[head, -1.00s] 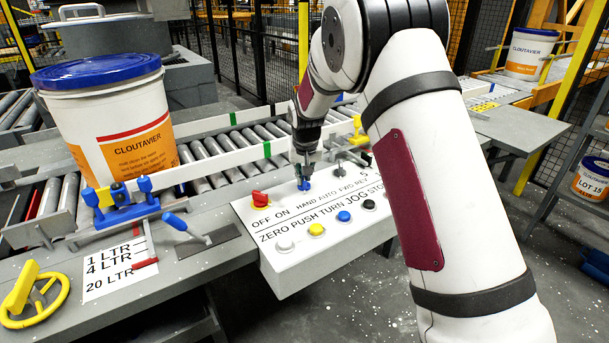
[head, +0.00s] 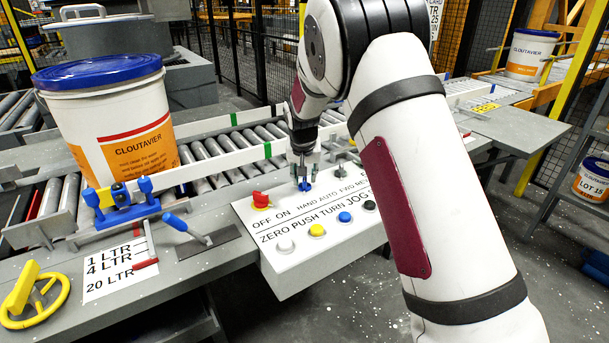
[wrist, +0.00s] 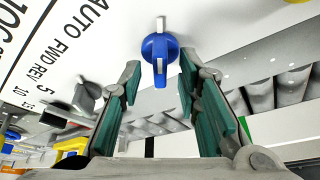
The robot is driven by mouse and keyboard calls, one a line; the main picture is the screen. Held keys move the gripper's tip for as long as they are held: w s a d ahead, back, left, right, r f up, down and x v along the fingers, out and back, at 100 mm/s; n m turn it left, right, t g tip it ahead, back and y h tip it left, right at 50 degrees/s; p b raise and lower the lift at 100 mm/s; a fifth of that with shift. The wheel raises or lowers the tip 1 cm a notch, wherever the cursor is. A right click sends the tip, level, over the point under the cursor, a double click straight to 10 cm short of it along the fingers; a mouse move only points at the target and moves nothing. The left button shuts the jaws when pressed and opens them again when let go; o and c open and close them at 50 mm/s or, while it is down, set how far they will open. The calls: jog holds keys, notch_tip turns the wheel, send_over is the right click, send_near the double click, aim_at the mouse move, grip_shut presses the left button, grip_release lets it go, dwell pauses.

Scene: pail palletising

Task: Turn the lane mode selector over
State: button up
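The lane mode selector looks to be the blue knob (head: 305,186) by the HAND AUTO lettering on the white sloped control panel (head: 272,262). In the wrist view the blue knob (wrist: 160,50) carries a pale bar pointing up and down the picture. My gripper (head: 304,170) is over it, pointing down. In the wrist view my gripper (wrist: 159,72) is open, with one green-padded finger on each side of the knob's lower part. I see gaps on both sides; contact is not visible.
A red knob (head: 261,199) sits left of the selector and a grey knob (wrist: 88,93) on its other side. White, yellow, blue and black buttons line the panel's front. A roller conveyor (head: 215,170) runs behind. A large pail (head: 120,140) stands at left.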

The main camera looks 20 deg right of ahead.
jog(key=shift+r, duration=0.1)
jog(key=v, duration=1.1)
jog(key=shift+s+r, duration=0.2)
jog(key=shift+r, duration=0.15)
